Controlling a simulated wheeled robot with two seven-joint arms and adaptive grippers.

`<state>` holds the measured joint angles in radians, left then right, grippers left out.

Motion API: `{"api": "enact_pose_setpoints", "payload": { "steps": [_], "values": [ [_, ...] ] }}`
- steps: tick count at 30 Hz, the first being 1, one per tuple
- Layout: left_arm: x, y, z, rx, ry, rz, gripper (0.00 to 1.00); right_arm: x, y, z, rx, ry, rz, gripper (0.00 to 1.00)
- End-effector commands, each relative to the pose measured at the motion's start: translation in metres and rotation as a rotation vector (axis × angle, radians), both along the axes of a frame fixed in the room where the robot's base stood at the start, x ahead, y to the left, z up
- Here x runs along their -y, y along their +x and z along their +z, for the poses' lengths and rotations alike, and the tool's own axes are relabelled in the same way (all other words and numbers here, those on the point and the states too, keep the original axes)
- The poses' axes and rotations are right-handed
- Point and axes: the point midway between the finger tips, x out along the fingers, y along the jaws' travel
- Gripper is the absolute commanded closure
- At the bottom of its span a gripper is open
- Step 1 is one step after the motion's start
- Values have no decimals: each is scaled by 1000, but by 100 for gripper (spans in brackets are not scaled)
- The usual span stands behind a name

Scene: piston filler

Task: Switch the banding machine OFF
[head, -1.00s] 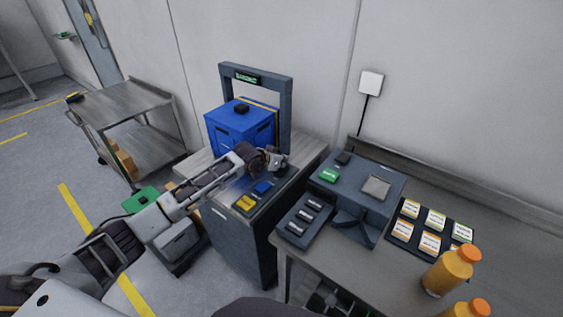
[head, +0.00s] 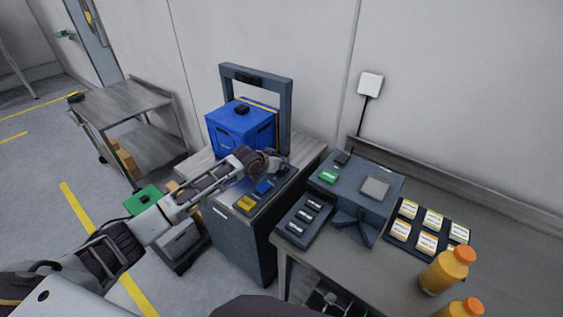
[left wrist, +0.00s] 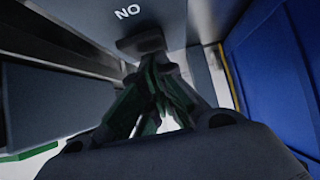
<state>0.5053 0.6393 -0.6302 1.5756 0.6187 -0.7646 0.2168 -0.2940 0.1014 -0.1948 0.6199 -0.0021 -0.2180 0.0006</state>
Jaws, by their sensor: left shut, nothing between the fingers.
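The banding machine is a grey cabinet (head: 240,240) with a dark arch (head: 286,105) on top. The display (head: 248,79) on the arch's top bar is dark. My left gripper (head: 279,163) is at the foot of the arch's right post, in front of the blue crate. In the left wrist view its fingers are shut and empty, and the tips (left wrist: 153,62) are at a dark switch (left wrist: 141,43) on a grey panel. Letters reading "NO" in this view are printed beside the switch. The fingers partly hide the switch, and I cannot tell whether they touch it. My right gripper is out of view.
The blue crate (head: 238,130) stands under the arch, close to my left gripper. A control panel with yellow (head: 246,203) and blue buttons lies below my forearm. A bench with a grey device (head: 365,190), label cards and orange bottles (head: 446,271) is at right.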

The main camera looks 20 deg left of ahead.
Motion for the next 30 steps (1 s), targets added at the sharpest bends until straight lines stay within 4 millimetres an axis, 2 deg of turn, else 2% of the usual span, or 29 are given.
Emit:
{"api": "enact_pose_setpoints", "payload": {
  "steps": [8, 30],
  "values": [
    [-2, -6, 2, 0, 0, 0, 100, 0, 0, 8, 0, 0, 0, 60],
    [-2, -6, 1, 0, 1, -1, 100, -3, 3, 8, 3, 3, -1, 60]
  ]
}}
